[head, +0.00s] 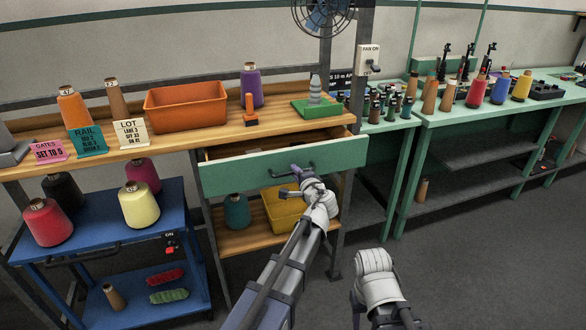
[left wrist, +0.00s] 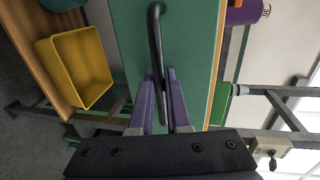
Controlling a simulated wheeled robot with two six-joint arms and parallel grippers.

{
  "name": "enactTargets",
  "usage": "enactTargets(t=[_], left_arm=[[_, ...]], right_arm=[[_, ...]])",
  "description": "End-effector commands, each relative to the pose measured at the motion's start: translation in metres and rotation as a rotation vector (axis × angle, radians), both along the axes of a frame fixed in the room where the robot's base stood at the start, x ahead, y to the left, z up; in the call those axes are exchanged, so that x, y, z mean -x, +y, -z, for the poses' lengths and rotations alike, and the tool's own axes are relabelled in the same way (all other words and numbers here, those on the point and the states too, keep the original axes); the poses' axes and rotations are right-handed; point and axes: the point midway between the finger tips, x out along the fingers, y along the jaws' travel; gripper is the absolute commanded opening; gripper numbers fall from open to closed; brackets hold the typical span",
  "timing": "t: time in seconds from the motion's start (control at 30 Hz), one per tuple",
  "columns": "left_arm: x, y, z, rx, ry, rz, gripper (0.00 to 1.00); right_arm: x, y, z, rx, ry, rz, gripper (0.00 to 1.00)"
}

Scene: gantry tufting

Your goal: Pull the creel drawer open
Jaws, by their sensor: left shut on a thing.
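The creel drawer (head: 240,177) has a green front and sits under the wooden bench top. It stands partly out, with a strip of its inside showing behind the front's top edge. Its dark bar handle (head: 272,174) is on the front face. My left gripper (head: 294,181) is at the handle. In the left wrist view the purple fingers of my left gripper (left wrist: 162,92) are shut on the black handle (left wrist: 155,35), against the green drawer front (left wrist: 190,50). The fingers hide part of the handle. My right gripper's fingers do not show.
A yellow bin (head: 280,212) and a teal cone (head: 236,212) stand on the shelf below the drawer. A blue cart (head: 95,262) with yarn cones is at the left. The bench top holds an orange bin (head: 186,106). Open floor (head: 470,270) lies at the right.

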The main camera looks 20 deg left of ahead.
Motion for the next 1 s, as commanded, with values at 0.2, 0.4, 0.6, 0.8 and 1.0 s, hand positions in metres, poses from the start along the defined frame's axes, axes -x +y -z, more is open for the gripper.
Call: enactTargets(t=[0.2, 0.4, 0.6, 0.8, 1.0], left_arm=[[0.037, -0.024, -0.001, -0.003, 0.0, 0.004, 0.0], [0.058, -0.038, -0.001, -0.001, -0.001, 0.002, 0.0], [0.066, -0.045, 0.0, -0.001, -0.001, 0.002, 0.0], [0.067, -0.046, -0.001, -0.001, 0.0, 0.0, 0.0], [0.067, -0.046, 0.0, -0.001, 0.0, 0.0, 0.0]], right_arm=[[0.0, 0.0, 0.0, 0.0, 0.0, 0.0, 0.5], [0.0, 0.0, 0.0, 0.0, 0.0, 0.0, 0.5], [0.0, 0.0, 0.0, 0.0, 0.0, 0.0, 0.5], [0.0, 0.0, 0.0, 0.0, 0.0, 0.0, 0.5], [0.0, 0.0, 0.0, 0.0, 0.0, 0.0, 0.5]])
